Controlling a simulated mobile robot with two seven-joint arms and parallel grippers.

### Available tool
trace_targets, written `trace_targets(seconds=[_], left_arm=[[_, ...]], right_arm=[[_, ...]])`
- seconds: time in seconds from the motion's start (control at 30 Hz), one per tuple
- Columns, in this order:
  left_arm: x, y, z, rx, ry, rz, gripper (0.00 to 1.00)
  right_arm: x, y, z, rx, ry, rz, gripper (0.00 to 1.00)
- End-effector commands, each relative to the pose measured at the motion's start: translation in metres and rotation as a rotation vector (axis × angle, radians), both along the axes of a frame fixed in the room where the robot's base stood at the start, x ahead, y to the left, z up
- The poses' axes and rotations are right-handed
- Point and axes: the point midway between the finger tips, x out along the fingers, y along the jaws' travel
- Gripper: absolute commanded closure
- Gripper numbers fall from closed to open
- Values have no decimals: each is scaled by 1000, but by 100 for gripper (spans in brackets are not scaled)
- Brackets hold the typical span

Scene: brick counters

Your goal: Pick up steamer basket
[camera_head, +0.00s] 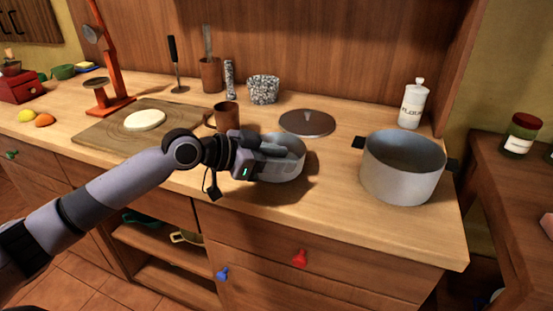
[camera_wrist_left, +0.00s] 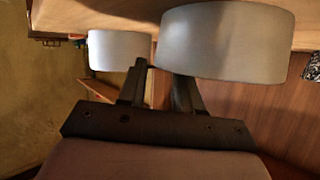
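The steamer basket, a round grey metal vessel (camera_head: 291,170), stands on the wooden counter. My left gripper (camera_head: 276,152) is at its near left side, over its rim, and hides part of it. In the left wrist view the picture is turned over and the basket wall (camera_wrist_left: 228,45) fills the upper right. There the fingers of my left gripper (camera_wrist_left: 155,72) are apart. One finger runs behind the wall, seemingly inside the basket, and the other stays outside. I cannot tell whether either touches the wall. My right gripper is not in view.
A larger grey pot (camera_head: 398,178) stands to the right, and a metal lid (camera_head: 307,122) lies behind the basket. A brown cup (camera_head: 227,115) and a cutting board with dough (camera_head: 145,120) are to the left. A white canister (camera_head: 411,105) stands at the back right.

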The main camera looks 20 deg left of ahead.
Motion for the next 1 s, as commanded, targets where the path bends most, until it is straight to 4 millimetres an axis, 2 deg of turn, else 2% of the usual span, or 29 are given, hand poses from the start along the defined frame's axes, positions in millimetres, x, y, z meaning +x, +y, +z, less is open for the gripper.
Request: trace_targets(seconds=[0.2,0.47,0.5,0.57,1.0], left_arm=[[14,-15,-8,-1,-1,0,66],[15,-16,-9,1,-1,0,66],[15,-16,-9,1,-1,0,79],[14,-16,-9,1,-1,0,99],[15,-16,-7,0,-3,0,100]], right_arm=[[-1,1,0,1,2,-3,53],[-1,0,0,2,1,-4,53],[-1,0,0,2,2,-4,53],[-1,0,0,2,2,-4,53],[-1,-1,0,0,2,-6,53]])
